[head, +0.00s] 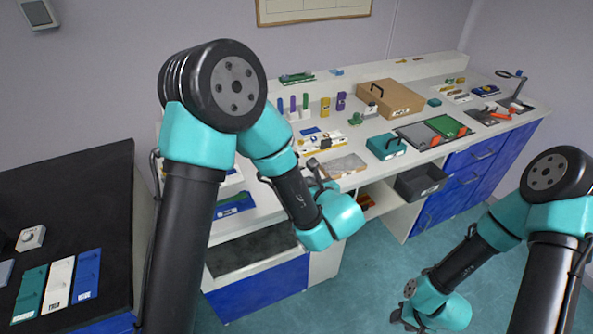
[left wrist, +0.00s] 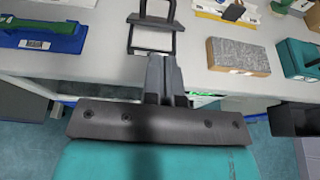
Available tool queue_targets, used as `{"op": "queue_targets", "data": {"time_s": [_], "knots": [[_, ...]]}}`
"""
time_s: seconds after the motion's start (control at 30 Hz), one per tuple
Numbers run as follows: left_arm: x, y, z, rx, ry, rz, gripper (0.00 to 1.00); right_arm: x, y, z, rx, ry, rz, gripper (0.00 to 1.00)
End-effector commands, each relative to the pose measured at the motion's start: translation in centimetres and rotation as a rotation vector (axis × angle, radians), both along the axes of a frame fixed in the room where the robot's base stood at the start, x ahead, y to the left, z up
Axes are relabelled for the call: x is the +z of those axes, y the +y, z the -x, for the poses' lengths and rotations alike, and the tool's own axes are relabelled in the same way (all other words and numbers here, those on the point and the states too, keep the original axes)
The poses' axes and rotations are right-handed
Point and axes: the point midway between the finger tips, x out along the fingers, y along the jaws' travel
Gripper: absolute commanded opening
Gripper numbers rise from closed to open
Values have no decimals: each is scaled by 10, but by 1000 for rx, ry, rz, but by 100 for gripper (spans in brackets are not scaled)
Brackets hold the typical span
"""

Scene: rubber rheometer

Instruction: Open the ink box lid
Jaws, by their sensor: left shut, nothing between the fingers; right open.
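I cannot tell for certain which thing is the ink box. A teal box (head: 385,146) with a dark handle stands near the counter's front edge, and its side also shows at the right edge of the left wrist view (left wrist: 298,58). A tan box (head: 390,98) with a black handle stands behind it. Both look closed. My left gripper (head: 314,166) is shut and empty, left of the teal box, by the counter's front edge. Its fingers (left wrist: 161,60) point at a black frame (left wrist: 152,38). My right gripper (head: 397,318) is open and low, away from the counter.
A grey speckled block (left wrist: 237,56) lies between my left gripper and the teal box. A blue tray with a green top (left wrist: 42,36) is left. A black bin (head: 421,183) sits below the counter. Grey and green trays (head: 432,131) lie right of the teal box.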

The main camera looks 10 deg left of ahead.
Motion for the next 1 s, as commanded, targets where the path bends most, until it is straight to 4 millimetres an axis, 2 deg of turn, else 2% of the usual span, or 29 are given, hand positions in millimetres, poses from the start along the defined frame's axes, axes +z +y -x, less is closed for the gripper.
{"op": "queue_targets", "data": {"time_s": [0.27, 0.7, 1.0], "knots": [[-10, 17, -21, 5, 1, 0, 0, 0, 0, 0, 0, 0, 0, 43], [-32, 60, -78, 4, 0, 1, 0, 0, 0, 0, 0, 0, 0, 43], [-31, 79, -104, 3, 1, -1, 0, 0, 0, 0, 0, 0, 0, 43]]}}
